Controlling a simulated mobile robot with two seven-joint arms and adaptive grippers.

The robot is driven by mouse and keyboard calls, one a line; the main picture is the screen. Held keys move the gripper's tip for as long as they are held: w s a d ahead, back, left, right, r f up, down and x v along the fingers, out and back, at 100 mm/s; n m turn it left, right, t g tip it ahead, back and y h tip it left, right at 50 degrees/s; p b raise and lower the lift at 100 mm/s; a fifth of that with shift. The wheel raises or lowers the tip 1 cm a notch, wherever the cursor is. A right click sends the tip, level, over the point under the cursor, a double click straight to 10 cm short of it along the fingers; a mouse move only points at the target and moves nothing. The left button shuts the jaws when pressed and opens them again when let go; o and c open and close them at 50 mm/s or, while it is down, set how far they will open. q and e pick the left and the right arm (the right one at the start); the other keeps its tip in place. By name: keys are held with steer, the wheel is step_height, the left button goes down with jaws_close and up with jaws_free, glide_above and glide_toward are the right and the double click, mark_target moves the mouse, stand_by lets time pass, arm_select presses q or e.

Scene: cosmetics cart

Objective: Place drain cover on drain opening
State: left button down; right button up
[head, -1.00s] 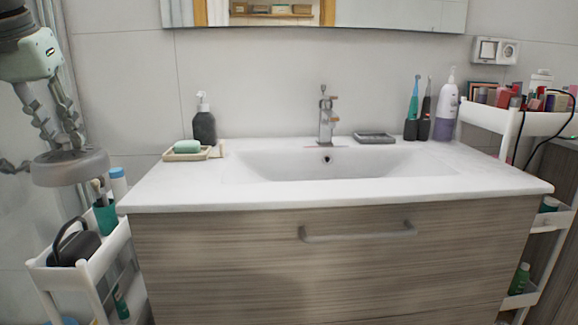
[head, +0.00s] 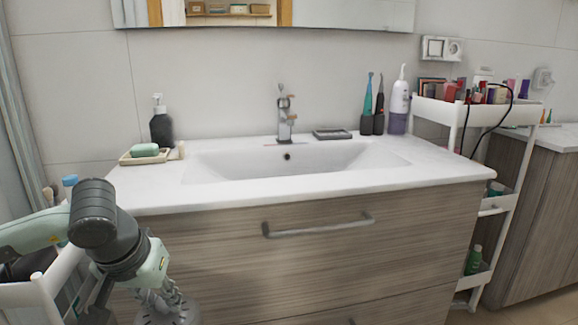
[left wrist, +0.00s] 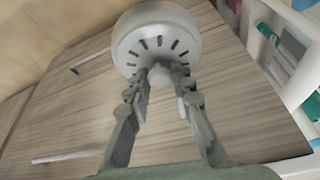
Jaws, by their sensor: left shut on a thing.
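The drain cover (left wrist: 150,38) is a round grey disc with dark slots and a central knob. My left gripper (left wrist: 160,76) is shut on the knob in the left wrist view. In the head view the left gripper (head: 166,296) is at the lower left, in front of the vanity and below the counter top. The cover (head: 182,314) shows there partly, cut by the bottom edge. The white basin (head: 300,163) has a small dark round hole (head: 287,156) at its back below the faucet. Whether this is the drain opening I cannot tell. The right gripper is out of view.
A faucet (head: 285,118) stands behind the basin. A soap dish (head: 146,156) and a dark pump bottle (head: 161,125) are at the counter's left; toothbrushes and a white bottle (head: 399,105) are at its right. White carts flank the wooden vanity (head: 350,255).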

mark_target(186, 318)
arm_select(q)
steer(key=d+f, duration=0.4)
steer(key=f, duration=0.1)
steer(key=shift+r, duration=0.15)
steer(key=shift+a+r, duration=0.15)
steer(key=shift+a, duration=0.1)
steer(key=shift+d, duration=0.15)
